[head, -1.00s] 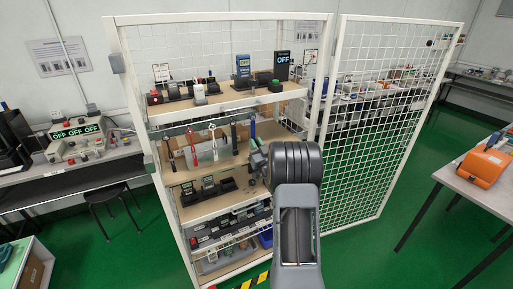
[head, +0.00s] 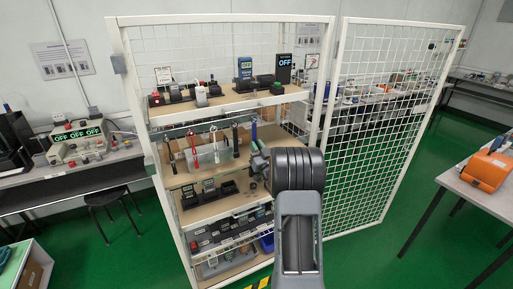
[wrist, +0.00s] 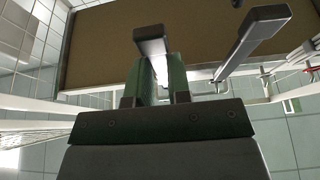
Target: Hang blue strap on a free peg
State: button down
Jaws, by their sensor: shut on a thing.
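The blue strap (head: 254,130) shows upright in the head view, just above the end of my gripper (head: 256,150), to the right of the other hanging straps. My gripper is shut on it, but the strap is small here and the grip itself is hard to make out. In the wrist view, my gripper (wrist: 155,88) points at a brown board. A peg (wrist: 152,42) with a dark end cap lies in line with the fingers, and another peg (wrist: 255,40) stands to its right. I cannot tell whether the strap touches a peg.
Red (head: 172,153), white (head: 214,145) and black (head: 235,138) straps hang in a row on the rack, left of my gripper. Shelves (head: 235,105) with small testers lie above and below. A mesh door (head: 385,130) stands open on the right.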

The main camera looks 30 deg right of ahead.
jog(key=c, duration=1)
grip_release()
jog(key=b+v, duration=0.3)
jog(key=v, duration=1)
jog(key=shift+s+f+b, duration=0.15)
jog(key=shift+s+b, duration=0.2)
jog(key=shift+f, duration=0.1)
